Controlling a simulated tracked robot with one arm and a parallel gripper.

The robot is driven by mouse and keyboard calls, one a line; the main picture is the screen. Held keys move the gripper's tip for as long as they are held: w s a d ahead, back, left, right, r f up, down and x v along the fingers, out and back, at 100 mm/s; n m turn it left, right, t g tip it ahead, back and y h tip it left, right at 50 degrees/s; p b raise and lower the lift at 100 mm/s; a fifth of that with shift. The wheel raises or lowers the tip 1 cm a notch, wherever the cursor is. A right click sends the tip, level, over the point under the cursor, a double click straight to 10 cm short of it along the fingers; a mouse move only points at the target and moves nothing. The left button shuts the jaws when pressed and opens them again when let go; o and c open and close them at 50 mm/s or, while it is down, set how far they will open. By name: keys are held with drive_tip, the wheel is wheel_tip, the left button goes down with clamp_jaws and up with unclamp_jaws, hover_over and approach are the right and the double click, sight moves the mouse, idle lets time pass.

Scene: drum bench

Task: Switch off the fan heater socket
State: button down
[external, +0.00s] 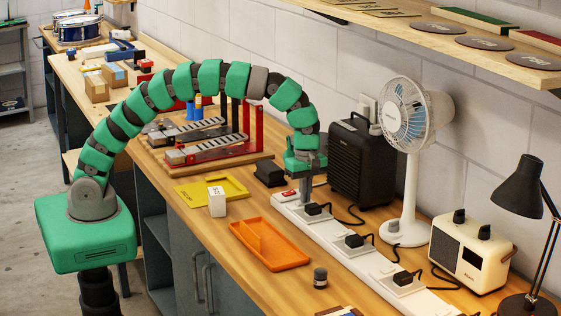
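A white power strip (328,232) runs along the bench from the middle towards the bottom right, with several black plugs in it. A small red switch (288,195) shows at its far end. My gripper (306,198) points down over this far end, close to the red switch and the first plug (315,209). Whether it touches the strip, and whether its fingers are open or shut, I cannot tell. A black box-shaped appliance (360,168), which looks like the fan heater, stands behind the strip. The switch positions and any labels are too small to read.
A white desk fan (408,112), a cream radio (470,252) and a black lamp (518,195) stand along the wall side. An orange tray (280,252), a small dark jar (320,278) and a white block (217,202) lie in front. A shelf (440,42) overhangs the back.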

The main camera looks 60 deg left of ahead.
sight(296, 205)
drive_tip(key=shift+s+a+f, duration=0.1)
drive_tip(key=shift+s+f, duration=0.3)
drive_tip(key=shift+f, duration=0.2)
drive_tip(key=shift+s+f, duration=0.3)
drive_tip(key=shift+s, duration=0.35)
drive_tip(key=shift+s+r, duration=0.1)
drive_tip(key=shift+s, duration=0.25)
drive_tip(key=shift+a, duration=0.1)
wheel_tip(296, 205, up, 16)
drive_tip(key=w+p, duration=0.1)
drive_tip(key=shift+f+p, duration=0.25)
drive_tip(key=shift+p, duration=0.1)
